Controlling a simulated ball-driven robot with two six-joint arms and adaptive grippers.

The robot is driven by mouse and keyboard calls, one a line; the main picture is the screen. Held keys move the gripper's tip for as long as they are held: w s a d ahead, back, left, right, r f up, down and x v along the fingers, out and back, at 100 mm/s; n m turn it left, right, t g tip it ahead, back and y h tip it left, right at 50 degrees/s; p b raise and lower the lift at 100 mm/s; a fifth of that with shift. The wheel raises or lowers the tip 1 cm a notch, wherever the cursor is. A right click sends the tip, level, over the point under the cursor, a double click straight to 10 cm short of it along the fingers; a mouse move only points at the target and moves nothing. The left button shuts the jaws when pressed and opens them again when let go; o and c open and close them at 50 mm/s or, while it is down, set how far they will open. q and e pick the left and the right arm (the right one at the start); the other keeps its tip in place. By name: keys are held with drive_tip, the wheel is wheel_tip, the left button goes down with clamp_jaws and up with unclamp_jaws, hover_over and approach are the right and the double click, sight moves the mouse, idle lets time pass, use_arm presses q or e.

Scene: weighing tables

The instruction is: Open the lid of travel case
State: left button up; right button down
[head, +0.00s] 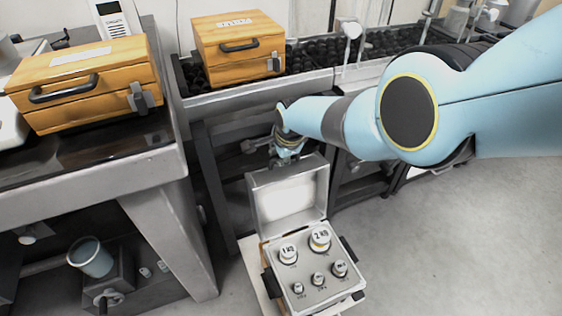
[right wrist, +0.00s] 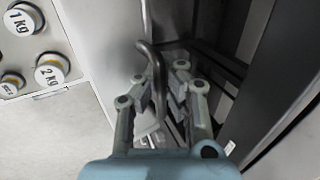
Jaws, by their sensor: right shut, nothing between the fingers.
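The travel case (head: 275,284) is the grey box at the lower middle of the head view. Its lid (head: 262,213) stands raised at the back, showing its pale inside, and several round weights sit in the case. The right wrist view shows the lid (right wrist: 100,35) beside weights marked 1 kg and 2 kg. My right gripper (head: 284,160) is shut and empty at the lid's far top edge. In the right wrist view its fingers (right wrist: 164,82) are close to a dark curved bar (right wrist: 152,55); whether they touch it is unclear. My left gripper is not in view.
Two closed wooden boxes stand behind, one on the left table (head: 85,76) and one at the back (head: 237,45). A dark table frame (head: 222,180) is close behind the lid. Open floor (head: 440,250) lies to the right.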

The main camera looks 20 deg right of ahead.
drive_tip(key=c, duration=1.7)
unclamp_jaws()
drive_tip(key=shift+w+r, duration=0.3)
drive_tip(key=shift+r, duration=0.1)
drive_tip(key=o, duration=0.3)
drive_tip(key=shift+s+f, duration=0.1)
drive_tip(key=shift+f, duration=0.05)
drive_tip(key=shift+s, duration=0.15)
drive_tip(key=v, duration=1.2)
